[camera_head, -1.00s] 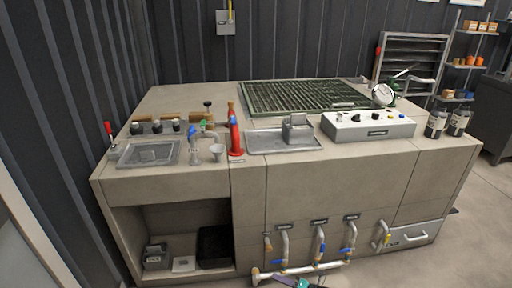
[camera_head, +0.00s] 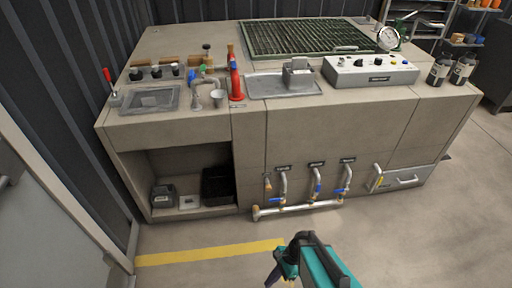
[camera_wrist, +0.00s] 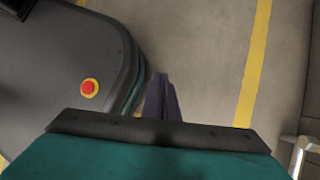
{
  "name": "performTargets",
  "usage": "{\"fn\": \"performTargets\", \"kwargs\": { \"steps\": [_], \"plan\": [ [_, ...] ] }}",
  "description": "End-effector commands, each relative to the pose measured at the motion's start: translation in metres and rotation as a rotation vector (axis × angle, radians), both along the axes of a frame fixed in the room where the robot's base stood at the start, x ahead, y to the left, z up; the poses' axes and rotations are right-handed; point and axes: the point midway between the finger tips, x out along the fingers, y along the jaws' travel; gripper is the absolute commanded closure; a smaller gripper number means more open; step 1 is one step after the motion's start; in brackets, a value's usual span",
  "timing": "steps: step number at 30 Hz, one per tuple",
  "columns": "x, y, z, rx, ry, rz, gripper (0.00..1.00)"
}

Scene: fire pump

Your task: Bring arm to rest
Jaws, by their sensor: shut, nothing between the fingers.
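My gripper (camera_head: 284,277) shows at the bottom middle of the head view, on the teal end of my arm. It hangs over the floor in front of the bench, apart from it. In the wrist view my gripper (camera_wrist: 161,80) has its dark fingers together, with nothing between them. The floor (camera_wrist: 205,50) lies below it. My own dark base with a red button on a yellow ring fills the left of the wrist view.
The bench (camera_head: 345,125) stands ahead, with pipes and blue-handled valves (camera_head: 316,188) along its lower front. A yellow floor line (camera_head: 205,254) runs before it. A grey door (camera_head: 50,215) is at left. The floor at right (camera_head: 440,235) is clear.

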Motion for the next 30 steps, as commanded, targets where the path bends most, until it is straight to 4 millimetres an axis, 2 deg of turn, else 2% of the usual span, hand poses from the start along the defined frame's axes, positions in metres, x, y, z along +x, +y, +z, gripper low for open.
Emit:
{"fn": "performTargets", "kwargs": {
  "steps": [1,3,9,18,24,30],
  "plan": [
    [-0.013,-0.008,0.005,-0.014,-0.023,0.090,1.00],
    [-0.025,-0.021,0.007,-0.030,-0.054,0.219,1.00],
    [-0.051,-0.061,0.012,-0.052,-0.117,0.572,1.00],
    [-0.068,-0.109,0.020,-0.009,-0.164,1.047,1.00],
    [-0.069,-0.114,0.020,0.064,-0.196,1.213,1.00],
    [-0.069,-0.114,0.020,0.090,-0.209,1.257,1.00]
  ]
}}
